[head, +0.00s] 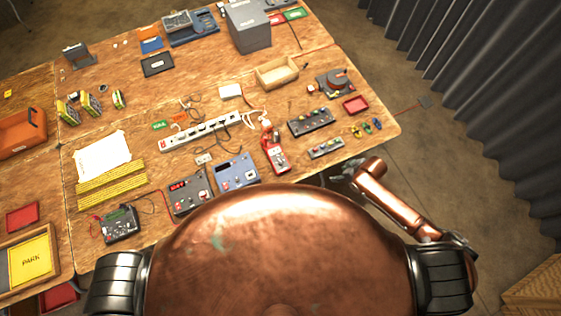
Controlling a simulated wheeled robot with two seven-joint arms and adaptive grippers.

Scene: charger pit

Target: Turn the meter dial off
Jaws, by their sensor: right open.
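A dark meter-like box (120,224) with a small screen and red and black leads lies at the front left. The dial positions are too small to read. My right gripper (341,173) is open and empty, beyond the table's front edge, right of the red meter and apart from it. My copper arm hides part of it. My left gripper is not in view.
The wooden table (215,92) holds a grey bench unit (188,192), a blue bench unit (236,172), a white power strip (201,131), a dark button panel (310,121) and a smaller switch panel (325,148). Cables lie around the strip. A grey curtain hangs at right.

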